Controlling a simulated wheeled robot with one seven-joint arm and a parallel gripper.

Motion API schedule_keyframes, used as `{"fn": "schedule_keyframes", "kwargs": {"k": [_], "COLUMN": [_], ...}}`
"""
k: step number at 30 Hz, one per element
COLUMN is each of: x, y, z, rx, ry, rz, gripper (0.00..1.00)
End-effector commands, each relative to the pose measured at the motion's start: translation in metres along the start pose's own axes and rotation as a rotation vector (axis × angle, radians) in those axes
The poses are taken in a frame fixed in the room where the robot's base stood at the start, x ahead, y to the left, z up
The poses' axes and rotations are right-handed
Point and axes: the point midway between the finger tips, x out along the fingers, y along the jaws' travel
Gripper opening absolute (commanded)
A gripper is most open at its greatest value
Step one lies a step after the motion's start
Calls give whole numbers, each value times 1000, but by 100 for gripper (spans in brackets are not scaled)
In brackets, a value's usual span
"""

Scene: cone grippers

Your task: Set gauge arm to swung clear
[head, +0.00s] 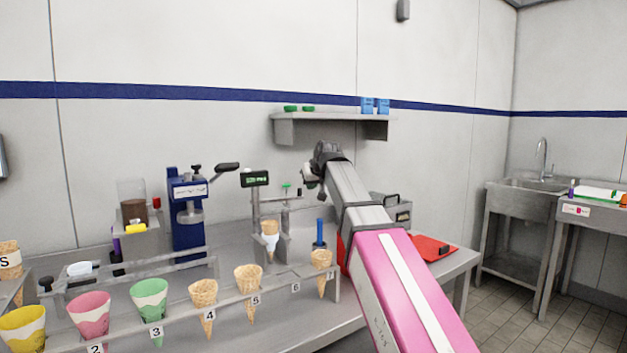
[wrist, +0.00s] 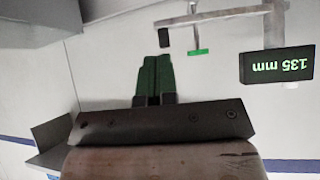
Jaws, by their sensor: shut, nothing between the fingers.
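The gauge has a post with a dark display (head: 255,179) in green digits; in the wrist view the display (wrist: 277,65) reads 135 mm upside down. Its grey gauge arm (wrist: 225,15) runs sideways from the display and carries a green-ended piece (wrist: 197,51) and a small dark block. In the head view the green piece (head: 286,185) shows right of the display, above a cone (head: 270,228) in a white holder. My gripper (head: 308,181) is just right of the gauge arm. In the wrist view its dark green fingers (wrist: 153,60) are shut, empty and apart from the arm.
A wall shelf (head: 330,119) hangs above my gripper. A rack rail (head: 180,318) with several cones and cups runs along the counter's front. A blue press (head: 188,215) stands left of the gauge. A grey box (head: 393,208) and red mat (head: 432,248) lie to the right.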

Motion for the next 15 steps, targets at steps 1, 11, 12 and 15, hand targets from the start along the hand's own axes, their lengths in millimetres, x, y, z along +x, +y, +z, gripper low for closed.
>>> {"fn": "schedule_keyframes", "kwargs": {"k": [1, 11, 12, 15], "x": [11, 61, 64, 71], "y": [0, 1, 1, 1], "z": [-1, -15, -18, -24], "rx": [0, -2, -2, -2], "ry": [-2, 1, 1, 1], "rz": [0, 1, 2, 2], "gripper": [0, 0, 0, 0]}}
